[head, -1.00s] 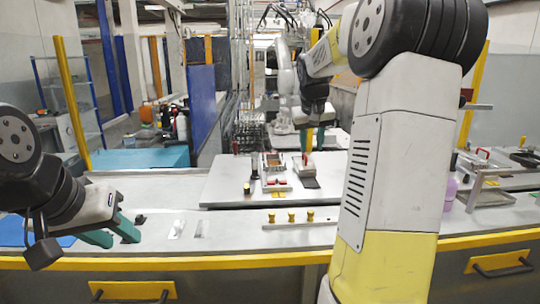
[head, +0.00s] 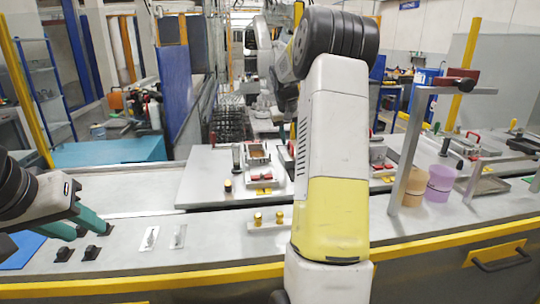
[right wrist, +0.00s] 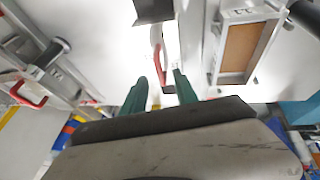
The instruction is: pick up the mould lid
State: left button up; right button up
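In the right wrist view a red handle (right wrist: 157,38), which looks like the mould lid's, stands over a bright, washed-out surface; the lid's outline is hard to make out. My right gripper (right wrist: 160,82) has its two green fingers apart, with the handle ahead of and between their tips. I cannot tell if they touch it. In the head view my own right arm hides this gripper and the lid. My left gripper (head: 84,228) is at the left above the front bench, its green fingers apart and empty.
An open mould frame (head: 257,153) with red clamps stands left of my right arm; it also shows in the right wrist view (right wrist: 239,50). Brass knobs (head: 258,219) stand on the bench. A metal stand (head: 408,150), an orange cup (head: 440,183) and a purple cup are at the right.

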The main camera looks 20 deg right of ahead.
jog(key=shift+x, duration=1)
grip_shut()
jog(key=shift+r, duration=0.1)
dwell(0.5)
